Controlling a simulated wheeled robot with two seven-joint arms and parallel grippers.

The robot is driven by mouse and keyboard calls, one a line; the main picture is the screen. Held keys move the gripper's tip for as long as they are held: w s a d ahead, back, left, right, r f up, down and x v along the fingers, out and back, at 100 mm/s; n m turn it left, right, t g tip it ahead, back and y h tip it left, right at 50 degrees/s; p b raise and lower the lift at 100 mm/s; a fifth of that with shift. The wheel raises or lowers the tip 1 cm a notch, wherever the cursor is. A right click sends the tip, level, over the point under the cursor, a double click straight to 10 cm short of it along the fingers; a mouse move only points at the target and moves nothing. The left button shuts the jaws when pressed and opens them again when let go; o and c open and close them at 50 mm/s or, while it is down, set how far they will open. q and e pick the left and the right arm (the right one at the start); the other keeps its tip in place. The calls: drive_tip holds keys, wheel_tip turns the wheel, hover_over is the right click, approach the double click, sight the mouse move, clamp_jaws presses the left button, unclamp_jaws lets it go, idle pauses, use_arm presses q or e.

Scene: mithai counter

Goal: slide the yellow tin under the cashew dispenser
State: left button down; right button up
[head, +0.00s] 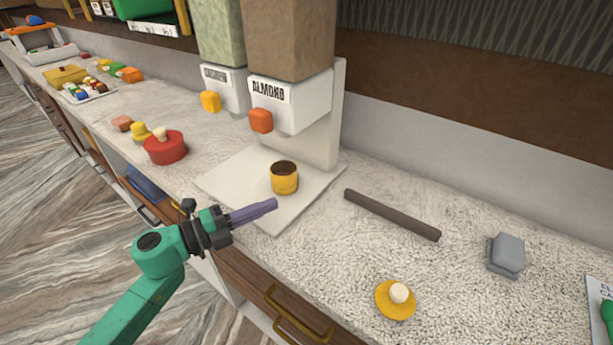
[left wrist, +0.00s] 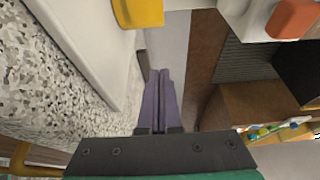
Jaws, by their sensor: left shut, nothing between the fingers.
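The yellow tin (head: 284,180) stands upright and open-topped on the white dispenser base (head: 232,183), in front of the dispenser labelled ALMOND (head: 305,101). A second dispenser (head: 222,85) with a greenish hopper and a yellow-orange knob stands to its left; its label is too small to read. I cannot make out a cashew label. My left gripper (head: 272,204) has its purple fingers shut and empty, just in front of the tin at the base's front edge, apart from it. In the left wrist view the tin (left wrist: 138,12) is at the top, beyond the fingertips. My right gripper is not in view.
A dark bar (head: 392,214) lies right of the base. A yellow lid with a pale knob (head: 396,299) and a grey block (head: 506,254) lie on the speckled counter. The counter between lid and base is clear.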

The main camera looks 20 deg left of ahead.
sight(284, 178)
use_arm(q)
drive_tip(key=x, duration=0.1)
drive_tip(key=p+x, duration=0.1)
drive_tip(key=x, duration=0.1)
drive_tip(key=shift+w+r, duration=0.1)
drive_tip(key=shift+r, duration=0.2)
drive_tip(key=p+x, duration=0.1)
drive_tip(key=x, duration=0.5)
drive_tip(key=shift+f+p, duration=0.1)
drive_tip(key=shift+p, duration=0.3)
drive_tip(key=a, duration=0.1)
drive_tip(key=w+a, duration=0.1)
drive_tip(key=a, duration=0.1)
drive_tip(key=shift+w+f, duration=0.2)
drive_tip(key=shift+w, duration=0.1)
drive_tip(key=shift+a, duration=0.3)
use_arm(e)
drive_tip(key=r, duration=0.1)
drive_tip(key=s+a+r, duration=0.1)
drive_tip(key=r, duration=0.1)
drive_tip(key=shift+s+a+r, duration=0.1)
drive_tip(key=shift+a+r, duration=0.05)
use_arm(q)
drive_tip(key=shift+w, duration=0.1)
